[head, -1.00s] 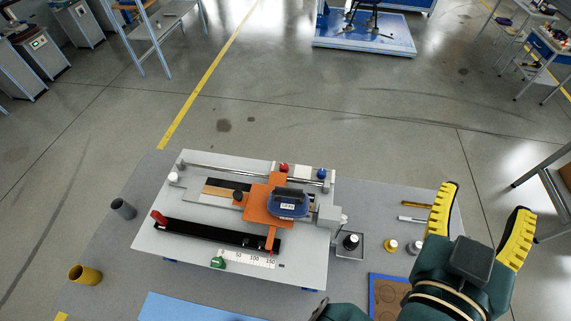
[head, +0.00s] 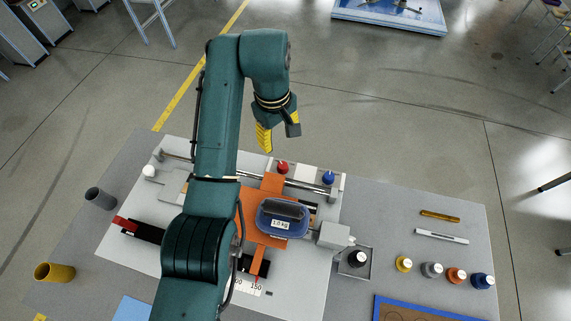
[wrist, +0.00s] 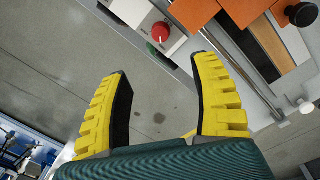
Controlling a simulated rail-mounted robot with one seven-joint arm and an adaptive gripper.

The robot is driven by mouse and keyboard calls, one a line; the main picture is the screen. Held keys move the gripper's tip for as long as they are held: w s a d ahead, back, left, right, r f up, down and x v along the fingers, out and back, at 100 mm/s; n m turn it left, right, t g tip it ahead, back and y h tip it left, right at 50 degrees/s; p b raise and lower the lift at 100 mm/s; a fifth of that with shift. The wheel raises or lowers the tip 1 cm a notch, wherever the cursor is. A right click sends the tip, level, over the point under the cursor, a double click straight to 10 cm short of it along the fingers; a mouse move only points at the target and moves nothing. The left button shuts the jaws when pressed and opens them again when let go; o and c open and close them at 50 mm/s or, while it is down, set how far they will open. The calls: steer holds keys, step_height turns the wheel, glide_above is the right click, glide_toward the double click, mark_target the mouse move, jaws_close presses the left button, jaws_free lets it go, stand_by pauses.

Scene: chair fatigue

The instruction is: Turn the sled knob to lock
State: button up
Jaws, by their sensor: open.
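A black round knob (wrist: 301,14) shows on an orange part at the top right of the wrist view, which I take for the sled knob. My arm hides it in the head view. My gripper (head: 278,143) hangs beyond the rig's far edge, open and empty. In the wrist view my gripper (wrist: 160,68) has its fingers wide apart, left of the knob and clear of it.
A red knob (head: 282,168) and a blue knob (head: 328,178) stand along the rig's far side near the metal rail. A red button (wrist: 160,31) is close to my right fingertip in the wrist view. Several small weights (head: 431,270) stand right of the rig.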

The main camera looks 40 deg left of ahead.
mark_target(283, 166)
steer(key=f, duration=1.1)
steer(key=w+f, duration=0.1)
steer(key=f, duration=0.4)
steer(key=shift+f, duration=0.25)
steer(key=shift+d, duration=0.1)
jaws_close()
